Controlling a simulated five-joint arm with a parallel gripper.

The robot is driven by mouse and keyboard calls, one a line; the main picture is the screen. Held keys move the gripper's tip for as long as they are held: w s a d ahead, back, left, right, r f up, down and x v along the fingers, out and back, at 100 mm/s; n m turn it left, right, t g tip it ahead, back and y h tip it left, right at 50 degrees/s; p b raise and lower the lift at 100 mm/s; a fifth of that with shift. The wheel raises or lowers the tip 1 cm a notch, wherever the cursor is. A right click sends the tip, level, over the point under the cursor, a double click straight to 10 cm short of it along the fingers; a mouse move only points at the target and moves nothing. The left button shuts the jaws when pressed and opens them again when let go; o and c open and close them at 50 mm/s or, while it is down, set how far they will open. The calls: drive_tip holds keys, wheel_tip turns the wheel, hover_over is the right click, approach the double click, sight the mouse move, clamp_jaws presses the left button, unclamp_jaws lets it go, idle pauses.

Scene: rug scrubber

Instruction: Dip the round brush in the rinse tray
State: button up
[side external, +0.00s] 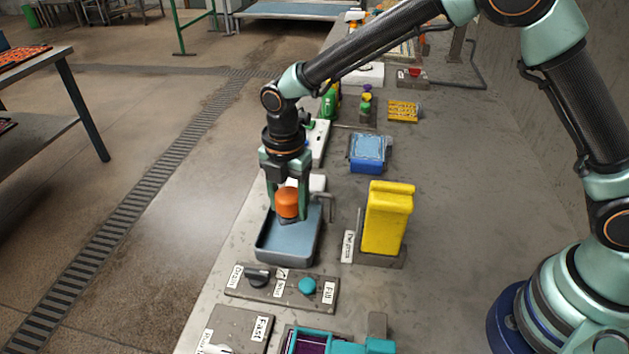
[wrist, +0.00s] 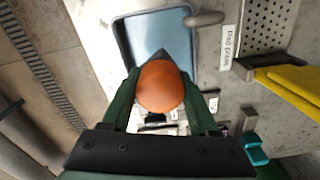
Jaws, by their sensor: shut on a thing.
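The round brush has an orange domed knob (side external: 287,201) and a dark underside. My gripper (side external: 289,212) is shut on it, with one green finger on each side, pointing down. The rinse tray (side external: 285,259) is a blue-grey rectangular basin at the counter's left edge. In the side view the brush overlaps the tray's inside. In the wrist view the orange knob (wrist: 160,88) covers part of the tray's (wrist: 152,30) near end. The bristles are mostly hidden, and I cannot tell whether they touch the tray's bottom or any liquid.
A metal spout (side external: 326,205) stands at the tray's right side. A yellow pad press (side external: 388,218) stands further right. A Drain and Fill panel (side external: 281,289) lies in front of the tray. A blue container (side external: 370,153) sits behind. The counter to the right has bare room.

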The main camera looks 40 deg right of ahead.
drive_tip(key=shift+r, duration=1.5)
